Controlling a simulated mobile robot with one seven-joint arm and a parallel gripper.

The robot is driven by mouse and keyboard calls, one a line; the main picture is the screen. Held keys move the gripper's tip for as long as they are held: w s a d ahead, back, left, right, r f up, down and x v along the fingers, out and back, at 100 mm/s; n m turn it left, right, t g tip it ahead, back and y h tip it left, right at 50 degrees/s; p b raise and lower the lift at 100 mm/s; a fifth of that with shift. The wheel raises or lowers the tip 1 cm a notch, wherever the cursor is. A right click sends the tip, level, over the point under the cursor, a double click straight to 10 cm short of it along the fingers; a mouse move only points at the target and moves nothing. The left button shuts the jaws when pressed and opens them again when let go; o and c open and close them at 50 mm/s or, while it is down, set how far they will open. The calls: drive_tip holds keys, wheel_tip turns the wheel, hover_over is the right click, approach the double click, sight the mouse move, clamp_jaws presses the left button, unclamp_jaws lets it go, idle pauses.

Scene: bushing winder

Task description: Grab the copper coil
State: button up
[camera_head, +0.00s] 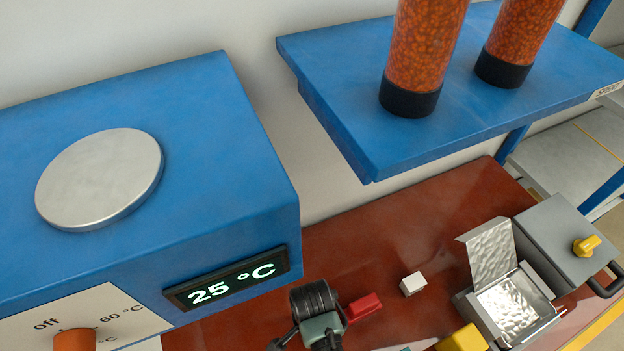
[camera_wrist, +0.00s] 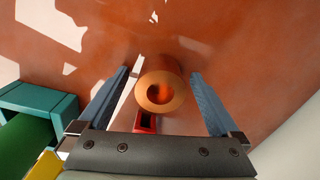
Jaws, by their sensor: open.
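The copper coil (camera_wrist: 160,76) shows in the wrist view as a short orange ring-shaped cylinder with its hollow end facing the camera. It is on or just above a reddish-brown surface; I cannot tell which. My gripper (camera_wrist: 160,73) is open, with one blue-grey finger on each side of the coil. A gap shows between the coil and each finger, a little wider on the right. I cannot make out the coil in the head view.
A small red block (camera_wrist: 145,122) is close below the coil in the wrist view. A teal box (camera_wrist: 40,98) is at left. In the head view, a white cube (camera_head: 413,284) and an open metal box (camera_head: 512,300) are on the red-brown table (camera_head: 430,225), below a blue shelf (camera_head: 440,130).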

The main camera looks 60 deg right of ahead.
drive_tip(key=c, duration=1.6)
drive_tip(key=shift+o, duration=0.2)
drive_tip(key=shift+r, duration=0.2)
